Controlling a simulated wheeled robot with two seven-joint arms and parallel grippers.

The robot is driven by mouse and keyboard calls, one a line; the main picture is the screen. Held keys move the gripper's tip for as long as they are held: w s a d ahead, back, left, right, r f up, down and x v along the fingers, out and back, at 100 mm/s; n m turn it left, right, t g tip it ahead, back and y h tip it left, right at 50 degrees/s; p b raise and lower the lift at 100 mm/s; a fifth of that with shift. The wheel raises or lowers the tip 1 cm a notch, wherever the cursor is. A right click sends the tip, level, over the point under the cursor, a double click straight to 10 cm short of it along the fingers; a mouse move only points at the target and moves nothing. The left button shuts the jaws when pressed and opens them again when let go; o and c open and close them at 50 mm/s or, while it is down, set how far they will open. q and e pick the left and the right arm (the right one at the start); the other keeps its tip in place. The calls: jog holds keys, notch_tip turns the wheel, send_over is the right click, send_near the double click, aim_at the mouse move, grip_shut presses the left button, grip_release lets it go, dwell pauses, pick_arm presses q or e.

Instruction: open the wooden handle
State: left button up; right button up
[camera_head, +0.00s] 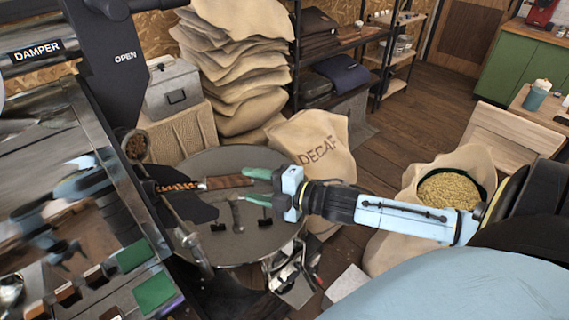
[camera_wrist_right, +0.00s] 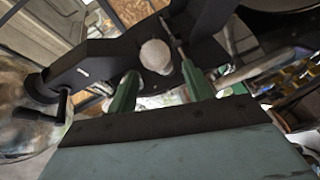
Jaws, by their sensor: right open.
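The wooden handle (camera_head: 229,182) is a brown bar on a metal rod with a coiled copper-coloured part, reaching out from the dark roaster front over the round tray. My right gripper (camera_head: 257,187) comes in from the right, its green fingers open. The handle's free end points into the gap between the fingertips. In the right wrist view the open fingers (camera_wrist_right: 160,82) stand on either side of a pale round knob (camera_wrist_right: 156,55), which looks like the handle's end. I cannot tell whether either finger touches it. My left gripper is not in view.
The round cooling tray (camera_head: 190,160) lies below the handle. A dark plate marked OPEN (camera_head: 125,57) stands above left. A DECAF sack (camera_head: 320,150), stacked sacks (camera_head: 235,70) and an open bean sack (camera_head: 400,240) stand around. Wooden floor is clear at the back right.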

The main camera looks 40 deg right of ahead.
jog(key=v, duration=0.7)
jog(key=shift+s, duration=0.25)
jog(key=shift+d+r, duration=0.1)
jog(key=shift+d, duration=0.05)
dwell(0.6)
